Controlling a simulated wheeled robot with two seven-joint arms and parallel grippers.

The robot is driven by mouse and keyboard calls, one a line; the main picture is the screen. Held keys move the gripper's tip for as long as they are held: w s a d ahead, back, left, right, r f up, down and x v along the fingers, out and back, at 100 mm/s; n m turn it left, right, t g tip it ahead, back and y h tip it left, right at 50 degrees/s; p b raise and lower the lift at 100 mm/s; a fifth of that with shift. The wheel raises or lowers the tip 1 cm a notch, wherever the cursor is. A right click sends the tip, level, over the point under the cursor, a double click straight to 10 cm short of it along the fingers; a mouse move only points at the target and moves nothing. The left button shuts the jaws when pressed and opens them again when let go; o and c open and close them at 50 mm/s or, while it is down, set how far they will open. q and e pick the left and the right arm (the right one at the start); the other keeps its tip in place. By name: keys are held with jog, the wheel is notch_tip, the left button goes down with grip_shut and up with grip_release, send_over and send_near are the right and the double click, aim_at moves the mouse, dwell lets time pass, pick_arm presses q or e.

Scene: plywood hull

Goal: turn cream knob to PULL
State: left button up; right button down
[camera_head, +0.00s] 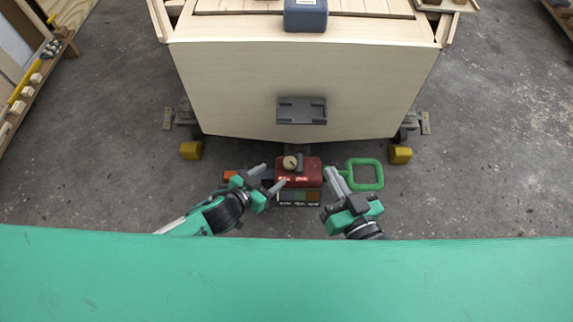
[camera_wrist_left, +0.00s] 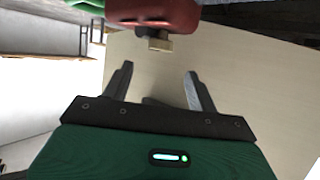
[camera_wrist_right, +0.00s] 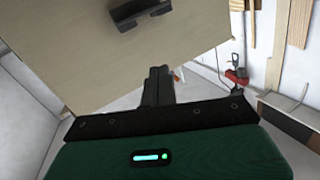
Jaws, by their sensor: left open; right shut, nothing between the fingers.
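A red box (camera_head: 311,172) with a round cream knob (camera_head: 290,163) sits low in front of the plywood hull. Small pale lettering on the box is too small to read, so I cannot tell the knob's setting. My left gripper (camera_head: 271,177) is open beside the box's left side. In the left wrist view, the cream knob (camera_wrist_left: 160,44) sticks out of the red box (camera_wrist_left: 150,14) just beyond the open fingertips (camera_wrist_left: 159,70), apart from them. My right gripper (camera_head: 333,178) is shut and empty at the box's right side; it also shows in the right wrist view (camera_wrist_right: 158,78).
The plywood hull (camera_head: 300,75) rises behind, with a grey bracket (camera_head: 301,110) on its face. A green loop (camera_head: 366,175) is right of my right gripper. A panel with coloured patches (camera_head: 299,197) is below the box. Yellow blocks (camera_head: 191,150) flank the hull.

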aim_at(289, 163)
pick_arm(q)
jog(key=b+x, duration=0.1)
jog(key=x, duration=0.6)
jog(key=shift+w+d+f+b, duration=0.15)
jog(key=shift+w+f+b, duration=0.1)
jog(key=shift+w+b, duration=0.1)
jog(key=shift+w+d, duration=0.2)
jog(key=shift+d, duration=0.05)
pick_arm(e)
notch_tip(289, 163, up, 9)
jog(key=w+d+t, duration=0.2)
jog(key=t, duration=0.3)
jog(key=shift+d+t, duration=0.3)
jog(key=shift+t, duration=0.1)
pick_arm(q)
jog(key=c, duration=1)
